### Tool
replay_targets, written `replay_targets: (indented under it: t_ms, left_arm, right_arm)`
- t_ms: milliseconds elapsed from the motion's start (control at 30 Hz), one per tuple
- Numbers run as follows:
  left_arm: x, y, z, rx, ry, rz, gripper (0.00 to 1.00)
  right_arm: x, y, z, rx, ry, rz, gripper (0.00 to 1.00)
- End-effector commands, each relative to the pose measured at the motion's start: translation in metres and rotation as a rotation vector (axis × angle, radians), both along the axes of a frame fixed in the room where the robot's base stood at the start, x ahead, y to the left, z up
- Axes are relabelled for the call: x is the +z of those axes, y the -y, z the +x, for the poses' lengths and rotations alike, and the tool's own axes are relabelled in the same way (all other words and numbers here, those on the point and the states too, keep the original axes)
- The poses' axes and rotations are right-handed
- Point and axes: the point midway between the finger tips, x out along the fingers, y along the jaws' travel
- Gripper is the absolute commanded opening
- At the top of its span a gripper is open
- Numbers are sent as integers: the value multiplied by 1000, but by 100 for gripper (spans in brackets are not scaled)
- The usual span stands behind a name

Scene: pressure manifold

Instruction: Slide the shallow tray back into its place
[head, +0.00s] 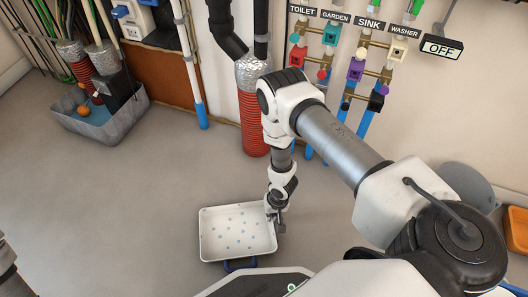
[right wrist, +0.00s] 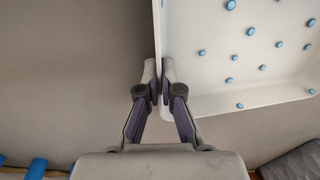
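The shallow tray (head: 238,246) is white with small blue dots inside. It sits low over the grey floor in front of my base in the head view. Its white wall and dotted bottom fill the upper right of the right wrist view (right wrist: 205,65). My right gripper (head: 277,222) is at the tray's right side. In the right wrist view its fingers (right wrist: 159,80) stand close together on either side of the tray's wall, pinching it. I cannot tell whether the tray touches the floor. My left gripper is out of view.
A grey tub (head: 105,128) with orange balls stands at the back left. A red corrugated pipe (head: 253,115) and labelled valves (head: 330,35) are at the back wall.

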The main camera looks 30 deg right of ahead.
Motion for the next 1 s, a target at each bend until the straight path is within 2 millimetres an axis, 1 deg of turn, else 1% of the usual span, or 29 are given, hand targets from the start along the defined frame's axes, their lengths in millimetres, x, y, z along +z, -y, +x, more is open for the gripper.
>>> replay_targets:
  t_ms: [267, 333, 800, 900, 1000]
  left_arm:
    - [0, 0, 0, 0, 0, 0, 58]
    - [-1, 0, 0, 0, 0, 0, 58]
    - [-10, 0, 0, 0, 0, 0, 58]
    - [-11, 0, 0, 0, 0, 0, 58]
    - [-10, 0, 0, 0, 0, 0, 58]
  right_arm:
    - [0, 1, -1, 0, -1, 0, 0]
    - [0, 4, -1, -1, -1, 0, 0]
    - [-1, 53, -12, -3, 0, 0, 0]
    - [-1, 59, -13, -1, 0, 0, 0]
    - [0, 60, -14, 0, 0, 0, 0]
